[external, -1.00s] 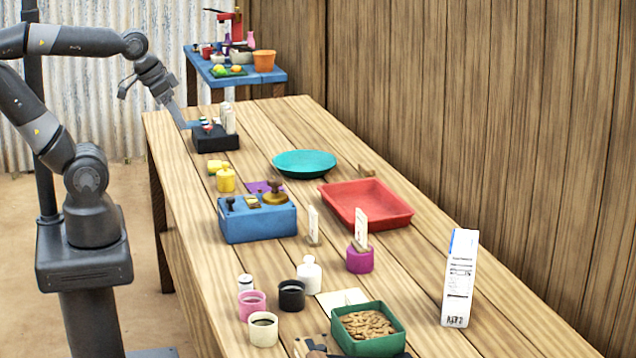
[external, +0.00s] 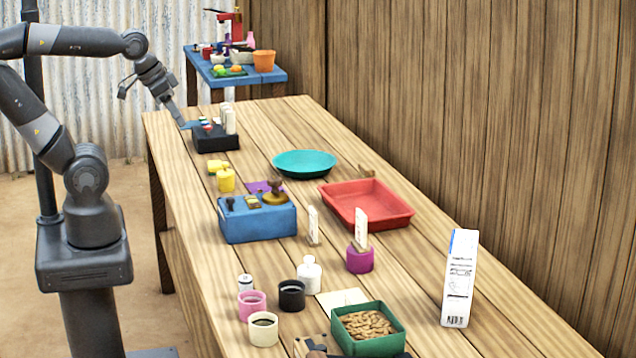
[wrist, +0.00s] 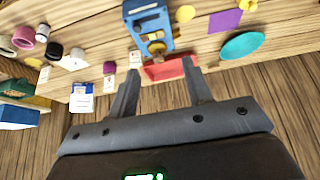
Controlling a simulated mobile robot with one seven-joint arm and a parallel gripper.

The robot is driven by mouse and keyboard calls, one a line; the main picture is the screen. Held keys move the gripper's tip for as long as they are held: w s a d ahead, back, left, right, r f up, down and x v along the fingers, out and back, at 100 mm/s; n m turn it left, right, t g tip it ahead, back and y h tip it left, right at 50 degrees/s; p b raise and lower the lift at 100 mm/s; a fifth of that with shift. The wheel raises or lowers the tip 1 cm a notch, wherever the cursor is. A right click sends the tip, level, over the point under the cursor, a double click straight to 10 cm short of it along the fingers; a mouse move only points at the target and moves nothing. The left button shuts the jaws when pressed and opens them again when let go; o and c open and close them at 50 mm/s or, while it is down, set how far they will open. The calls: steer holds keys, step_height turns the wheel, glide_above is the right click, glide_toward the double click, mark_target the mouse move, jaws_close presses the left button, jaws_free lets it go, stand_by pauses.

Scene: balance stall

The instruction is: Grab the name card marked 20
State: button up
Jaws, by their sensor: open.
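Two upright white cards stand mid-table in the external view. One card (external: 313,222) is in a small wooden stand, and the other card (external: 361,226) is in a purple round holder (external: 360,260). Their marks are too small to read, so I cannot tell which is 20. My gripper (wrist: 160,70) is open and empty. In the external view my gripper (external: 187,124) is at the table's far left end, well away from the cards.
A black holder with bottles (external: 215,142) is close to my gripper. A blue box (external: 257,224), red tray (external: 367,205) and teal plate (external: 304,164) lie between it and the cards. Cups, a green nut box (external: 368,344) and a white carton (external: 460,278) stand nearer the camera.

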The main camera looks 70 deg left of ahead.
steer(key=shift+c, duration=1.1)
